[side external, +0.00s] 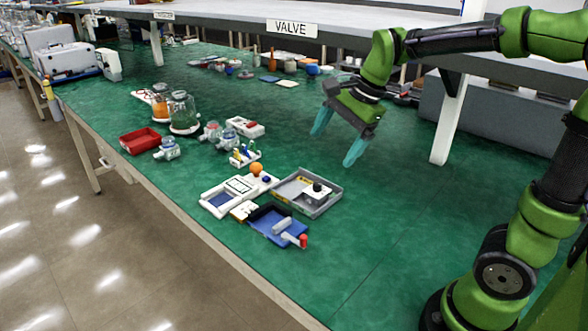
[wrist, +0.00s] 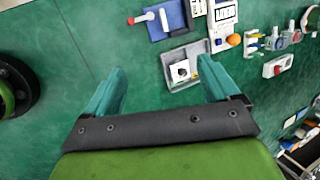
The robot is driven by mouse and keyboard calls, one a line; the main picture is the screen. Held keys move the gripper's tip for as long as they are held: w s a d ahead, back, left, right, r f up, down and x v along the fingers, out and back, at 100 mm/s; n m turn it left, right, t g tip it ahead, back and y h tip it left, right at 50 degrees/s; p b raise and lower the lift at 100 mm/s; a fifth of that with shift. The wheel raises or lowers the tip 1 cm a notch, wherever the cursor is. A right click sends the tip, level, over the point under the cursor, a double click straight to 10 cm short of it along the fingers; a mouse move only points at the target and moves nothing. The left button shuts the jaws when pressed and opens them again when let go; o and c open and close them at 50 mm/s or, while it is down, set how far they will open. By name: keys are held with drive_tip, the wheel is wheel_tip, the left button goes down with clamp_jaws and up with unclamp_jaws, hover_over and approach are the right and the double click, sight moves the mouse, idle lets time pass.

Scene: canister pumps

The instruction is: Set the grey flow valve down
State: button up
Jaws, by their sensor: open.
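A grey tray (side external: 336,200) holds a pale part with a black knob (side external: 317,188); the wrist view shows this part (wrist: 181,72) too. A blue tray with a dark rim (side external: 265,228) has a light grey cylindrical piece with a red end (side external: 292,234) at its near right edge; the wrist view shows that piece (wrist: 147,17). I cannot tell for sure which of these is the grey flow valve. My gripper (side external: 338,138) is open and empty, raised above the green table, behind and right of the trays. Its teal fingers (wrist: 162,72) are wide apart.
A white device (side external: 220,200) and an orange ball (side external: 257,169) stand left of the grey tray. Farther left are glass jars (side external: 183,110) and a red tray (side external: 140,141). A shelf labelled VALVE (side external: 292,28) runs behind. The table (side external: 400,215) right of the trays is clear.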

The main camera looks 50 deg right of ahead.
drive_tip(key=s+a+f+n+t, duration=0.1)
drive_tip(key=s+a+n+t, duration=0.2)
drive_tip(key=s+a+n, duration=0.3)
drive_tip(key=s+n, duration=0.5)
drive_tip(key=n, duration=0.3)
drive_tip(key=shift+s+n, duration=0.3)
drive_tip(key=shift+a, duration=0.1)
